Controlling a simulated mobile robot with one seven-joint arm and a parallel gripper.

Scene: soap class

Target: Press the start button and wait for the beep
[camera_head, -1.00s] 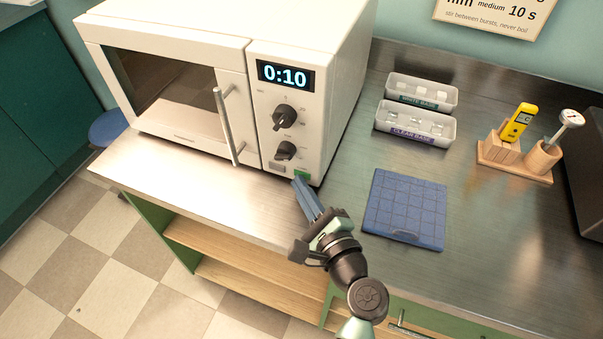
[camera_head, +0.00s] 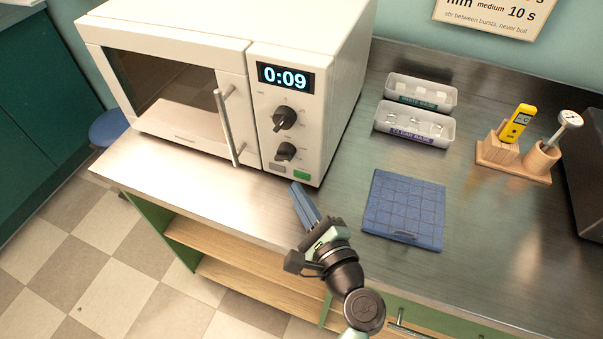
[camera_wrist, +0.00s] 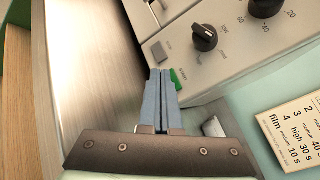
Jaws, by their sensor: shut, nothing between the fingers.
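The white microwave (camera_head: 345,80) stands at the left of the steel counter with its door shut. Its display (camera_head: 286,77) reads 0:09. The green start button (camera_head: 301,175) is at the bottom right of its panel, beside a grey button (camera_head: 277,168). In the wrist view the shut fingers (camera_wrist: 161,72) partly cover the green button (camera_wrist: 178,78).
Two dials (camera_head: 284,117) sit above the buttons. A blue gridded mat (camera_head: 404,205) lies right of my gripper. The counter before the microwave is clear.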

